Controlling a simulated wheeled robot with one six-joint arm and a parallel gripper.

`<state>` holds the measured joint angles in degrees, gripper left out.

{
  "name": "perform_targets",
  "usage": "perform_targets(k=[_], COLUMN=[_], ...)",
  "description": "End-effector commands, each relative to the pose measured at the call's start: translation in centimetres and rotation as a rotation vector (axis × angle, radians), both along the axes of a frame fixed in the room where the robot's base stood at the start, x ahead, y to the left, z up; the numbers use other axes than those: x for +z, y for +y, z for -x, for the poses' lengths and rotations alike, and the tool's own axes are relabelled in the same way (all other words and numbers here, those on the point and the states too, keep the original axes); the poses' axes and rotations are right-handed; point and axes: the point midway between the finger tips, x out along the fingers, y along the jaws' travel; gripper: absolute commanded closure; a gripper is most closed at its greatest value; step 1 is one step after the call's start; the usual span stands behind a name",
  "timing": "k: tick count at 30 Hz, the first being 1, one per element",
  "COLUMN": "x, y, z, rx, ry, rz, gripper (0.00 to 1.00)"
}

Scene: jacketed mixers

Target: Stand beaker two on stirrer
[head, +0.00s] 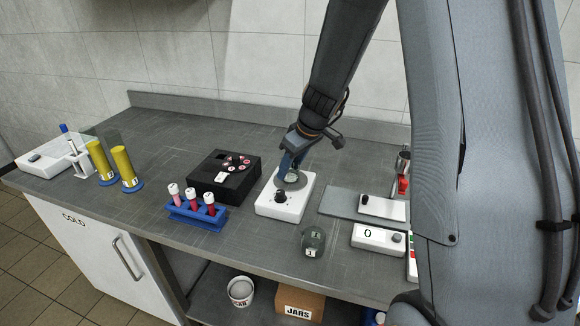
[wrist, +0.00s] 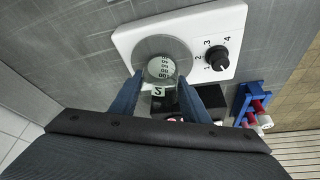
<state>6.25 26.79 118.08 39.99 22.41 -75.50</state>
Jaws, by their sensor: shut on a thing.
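The stirrer (head: 299,208) is a white box with a round grey plate and a black knob, in the middle of the counter. In the wrist view the stirrer (wrist: 130,39) shows its knob marked 1 to 4. My gripper (wrist: 160,80) has its blue fingers on either side of a small clear beaker (wrist: 160,68) with a 2-like label, and is shut on it. The beaker is over the round plate; I cannot tell whether its base touches. In the head view my gripper (head: 291,170) largely hides it.
A black block (head: 225,177) with pink-topped pieces and a blue tube rack (head: 195,213) stand left of the stirrer. Two yellow cylinders (head: 122,163) are farther left. A grey plate (head: 340,203) and a white device reading 0 (head: 375,239) lie to the right.

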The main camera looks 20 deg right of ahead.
Motion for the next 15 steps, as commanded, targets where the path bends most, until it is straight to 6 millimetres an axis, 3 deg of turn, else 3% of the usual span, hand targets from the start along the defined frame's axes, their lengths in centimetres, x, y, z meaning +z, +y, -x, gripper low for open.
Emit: perform_targets(k=[4, 5, 8, 15], x=[-0.33, -0.29, -0.23, -0.22], y=[0.00, 0.01, 0.02, 0.02], z=[-0.04, -0.02, -0.01, -0.02], rx=[0.000, 0.000, 0.000, 0.000], ry=[0.000, 0.000, 0.000, 0.000], rz=[0.000, 0.000, 0.000, 0.000], gripper=[0.81, 0.55, 0.39, 0.39])
